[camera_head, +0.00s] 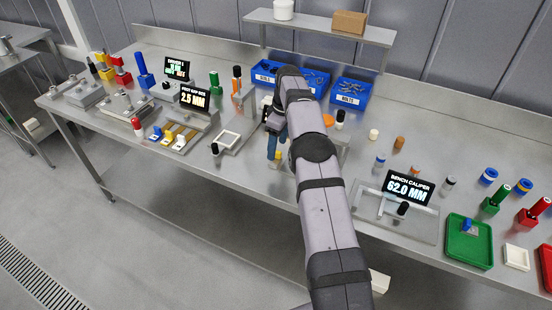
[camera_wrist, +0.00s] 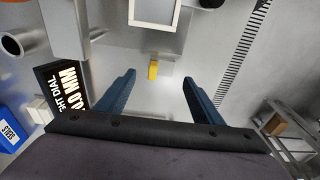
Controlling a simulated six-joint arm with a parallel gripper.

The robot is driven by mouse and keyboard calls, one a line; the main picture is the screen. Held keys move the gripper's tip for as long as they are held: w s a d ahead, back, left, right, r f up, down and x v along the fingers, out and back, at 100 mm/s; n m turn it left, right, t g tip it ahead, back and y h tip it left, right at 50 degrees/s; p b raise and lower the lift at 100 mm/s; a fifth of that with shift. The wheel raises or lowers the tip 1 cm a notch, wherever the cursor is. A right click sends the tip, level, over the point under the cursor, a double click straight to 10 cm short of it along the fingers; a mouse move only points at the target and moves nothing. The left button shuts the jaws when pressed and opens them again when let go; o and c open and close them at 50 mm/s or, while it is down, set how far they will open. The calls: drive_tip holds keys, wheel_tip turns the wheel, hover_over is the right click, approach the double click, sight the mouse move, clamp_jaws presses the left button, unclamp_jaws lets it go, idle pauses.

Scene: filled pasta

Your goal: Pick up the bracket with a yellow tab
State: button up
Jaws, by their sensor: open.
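The bracket's yellow tab (camera_wrist: 153,70) shows in the wrist view, just beyond and between my fingertips. The grey bracket body blends with the grey surface, so its outline is hard to tell. In the head view a small yellow patch (camera_head: 278,155) shows beside my fingers, largely hidden by them. My gripper (camera_wrist: 158,77) is open, with its two blue fingers spread on either side of the tab's line and nothing held between them. In the head view my gripper (camera_head: 277,148) points down over the middle of the bench.
A white square frame (camera_wrist: 133,18) lies beyond the tab. A black display (camera_wrist: 63,86) stands left of my fingers, with a blue bin (camera_wrist: 12,128) nearby. In the head view a black-topped peg (camera_head: 215,149) stands left of my gripper, and the caliper display (camera_head: 410,187) to the right.

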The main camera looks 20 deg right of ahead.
sight(275, 161)
drive_tip(key=shift+w+a+f+p, duration=0.1)
drive_tip(key=shift+a+f+p, duration=0.1)
drive_tip(key=shift+f+p, duration=0.6)
drive_tip(key=shift+a+f+p, duration=0.15)
drive_tip(key=shift+f+p, duration=0.3)
drive_tip(key=shift+f, duration=1.35)
drive_tip(key=c, duration=1.2)
drive_tip(key=shift+o, duration=0.2)
drive_tip(key=shift+r, duration=0.1)
drive_tip(key=shift+w+r, duration=0.15)
drive_tip(key=shift+r, duration=0.4)
wheel_tip(275, 161, up, 9)
drive_tip(key=b, duration=0.1)
drive_tip(key=shift+f, duration=0.1)
